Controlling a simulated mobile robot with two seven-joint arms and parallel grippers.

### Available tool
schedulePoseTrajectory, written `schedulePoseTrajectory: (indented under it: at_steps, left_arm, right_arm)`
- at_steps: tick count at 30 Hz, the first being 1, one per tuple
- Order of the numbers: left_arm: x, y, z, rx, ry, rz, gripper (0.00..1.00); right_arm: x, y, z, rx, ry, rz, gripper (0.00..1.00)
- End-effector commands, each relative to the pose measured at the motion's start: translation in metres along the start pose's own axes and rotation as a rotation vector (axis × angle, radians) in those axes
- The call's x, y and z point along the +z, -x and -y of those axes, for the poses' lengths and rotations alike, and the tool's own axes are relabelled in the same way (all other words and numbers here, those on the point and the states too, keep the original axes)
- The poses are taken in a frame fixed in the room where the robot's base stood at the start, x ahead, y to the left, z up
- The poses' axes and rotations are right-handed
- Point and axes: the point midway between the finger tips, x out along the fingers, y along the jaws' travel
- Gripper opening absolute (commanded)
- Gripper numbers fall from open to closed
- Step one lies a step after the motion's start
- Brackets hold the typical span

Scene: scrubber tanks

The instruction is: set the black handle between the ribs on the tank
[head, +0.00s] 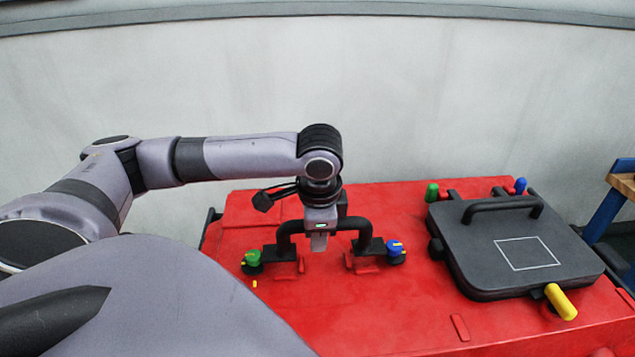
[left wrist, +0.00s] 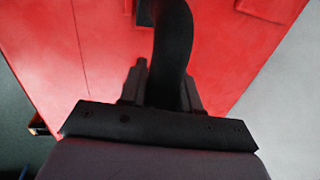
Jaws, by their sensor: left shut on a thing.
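The black handle (head: 352,224) is a raised bar with a flat foot at each end, a green knob (head: 252,258) by its left foot and a blue knob (head: 394,250) by its right. My left gripper (head: 319,240) points down from above and is shut on the middle of the bar. In the left wrist view the bar (left wrist: 173,50) runs between the two fingers (left wrist: 163,88). Small red ribs (head: 364,264) show at the feet on the red tank (head: 400,325). I cannot tell whether the feet touch the tank. My right gripper is out of view.
A black lid (head: 480,250) with its own handle and a white square outline lies at the right of the tank, with a yellow peg (head: 560,301) at its front. Green (head: 431,192) and blue (head: 520,186) pegs stand behind it. A pale wall rises behind.

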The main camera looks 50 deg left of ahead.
Motion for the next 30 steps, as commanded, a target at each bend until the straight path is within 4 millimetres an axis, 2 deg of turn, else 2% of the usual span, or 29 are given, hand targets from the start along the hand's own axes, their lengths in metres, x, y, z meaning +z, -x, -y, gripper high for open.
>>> schedulePoseTrajectory:
  at_steps: [30]
  left_arm:
    - [-0.001, -0.013, -0.002, 0.000, 0.000, -0.001, 0.00]
  right_arm:
    - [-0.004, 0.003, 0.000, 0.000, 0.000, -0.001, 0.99]
